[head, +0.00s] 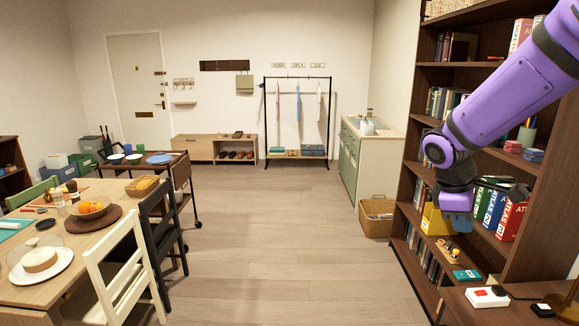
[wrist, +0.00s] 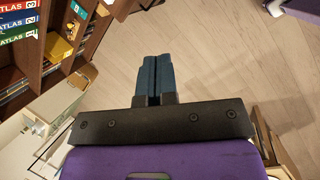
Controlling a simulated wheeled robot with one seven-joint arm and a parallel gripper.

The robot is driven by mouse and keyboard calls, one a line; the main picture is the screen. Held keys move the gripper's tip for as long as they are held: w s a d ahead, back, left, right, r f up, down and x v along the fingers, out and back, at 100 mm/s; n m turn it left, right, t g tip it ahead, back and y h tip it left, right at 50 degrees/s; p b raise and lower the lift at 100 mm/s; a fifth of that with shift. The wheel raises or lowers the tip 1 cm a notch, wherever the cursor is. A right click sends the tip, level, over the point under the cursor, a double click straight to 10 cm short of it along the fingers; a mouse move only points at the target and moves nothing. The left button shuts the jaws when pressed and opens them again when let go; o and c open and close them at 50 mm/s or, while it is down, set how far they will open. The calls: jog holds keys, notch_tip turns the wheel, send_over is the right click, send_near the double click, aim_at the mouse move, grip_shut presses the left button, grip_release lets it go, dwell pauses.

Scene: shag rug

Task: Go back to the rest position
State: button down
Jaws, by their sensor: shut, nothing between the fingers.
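My purple arm reaches in from the upper right in the head view, with my gripper (head: 459,222) hanging down in front of the dark bookcase (head: 408,150). In the wrist view my gripper (wrist: 152,80) shows two blue fingers pressed side by side, shut and empty. Behind the fingers is only bare wooden floor. A yellow box (head: 434,221) on a shelf is partly hidden behind my gripper in the head view.
Atlas binders (head: 510,217) stand on the shelf right of my gripper. A low surface holds a white box with a red button (head: 487,297). A wicker basket (head: 377,217) stands beside the bookcase. A dining table (head: 95,270) with chairs is at left. The middle floor is clear.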

jog(key=s+a+r+m+t+y, duration=0.2)
jog(key=s+r+m, duration=0.3)
jog(key=s, duration=0.5)
jog(key=s+a+r+m+t+y, duration=0.2)
jog(key=s+r+m, duration=0.3)
jog(key=s, duration=0.5)
jog(key=shift+s+a+r+t, duration=0.4)
jog(key=shift+a+r+t, duration=0.1)
jog(key=shift+a+r, duration=0.1)
